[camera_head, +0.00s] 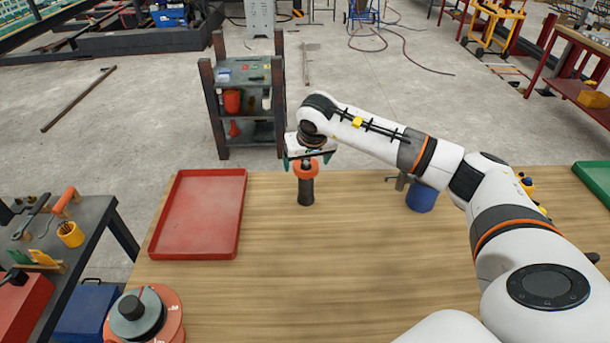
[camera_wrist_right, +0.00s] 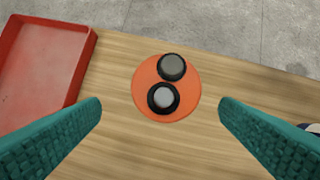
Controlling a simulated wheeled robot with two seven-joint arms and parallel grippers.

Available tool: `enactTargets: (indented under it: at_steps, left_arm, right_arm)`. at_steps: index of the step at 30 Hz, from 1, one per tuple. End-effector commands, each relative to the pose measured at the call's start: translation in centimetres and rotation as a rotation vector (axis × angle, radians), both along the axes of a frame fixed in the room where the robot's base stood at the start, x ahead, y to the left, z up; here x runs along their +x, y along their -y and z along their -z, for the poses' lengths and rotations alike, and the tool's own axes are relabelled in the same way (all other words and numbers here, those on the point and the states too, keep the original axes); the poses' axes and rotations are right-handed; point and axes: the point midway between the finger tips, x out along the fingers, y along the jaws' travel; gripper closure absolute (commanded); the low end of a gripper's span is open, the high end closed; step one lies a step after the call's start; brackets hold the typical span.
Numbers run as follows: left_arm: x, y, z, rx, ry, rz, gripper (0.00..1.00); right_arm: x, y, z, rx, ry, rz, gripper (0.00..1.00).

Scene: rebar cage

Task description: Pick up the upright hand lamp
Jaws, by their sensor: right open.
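The hand lamp (camera_head: 306,189) stands upright on the wooden table, with a dark body and an orange top. My right gripper (camera_head: 308,160) is above the lamp's top, with its teal fingers spread to either side. In the right wrist view the lamp (camera_wrist_right: 190,92) shows from above as an orange disc with two dark round parts. There the open right gripper (camera_wrist_right: 160,106) has one finger on each side of the picture, with the lamp in the gap, slightly towards the top. Nothing is held. My left gripper is not in view.
A red tray (camera_head: 200,254) lies left of the lamp. A blue cylindrical object (camera_head: 421,197) stands to the right, near my right arm. An orange reel (camera_head: 170,322) is at the table's front left. A dark shelf (camera_head: 218,110) stands behind the table. The table's middle is clear.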

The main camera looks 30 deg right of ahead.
Motion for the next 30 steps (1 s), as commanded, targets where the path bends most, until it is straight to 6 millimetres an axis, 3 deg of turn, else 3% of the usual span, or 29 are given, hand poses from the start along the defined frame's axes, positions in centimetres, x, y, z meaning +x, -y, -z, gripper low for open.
enactTargets:
  at_steps: [8,18,26,30]
  left_arm:
    - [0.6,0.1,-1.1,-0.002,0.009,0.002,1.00]
    - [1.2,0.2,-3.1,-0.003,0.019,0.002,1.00]
    - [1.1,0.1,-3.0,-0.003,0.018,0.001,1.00]
    - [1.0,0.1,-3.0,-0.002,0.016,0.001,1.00]
  right_arm:
    - [0.9,0.4,1.8,0.003,-0.001,0.001,0.15]
    - [2.9,1.7,5.5,0.004,-0.001,0.001,0.15]
    - [3.0,1.8,5.9,0.001,0.000,0.001,0.15]
    - [3.0,1.8,5.9,0.001,0.000,0.001,0.33]
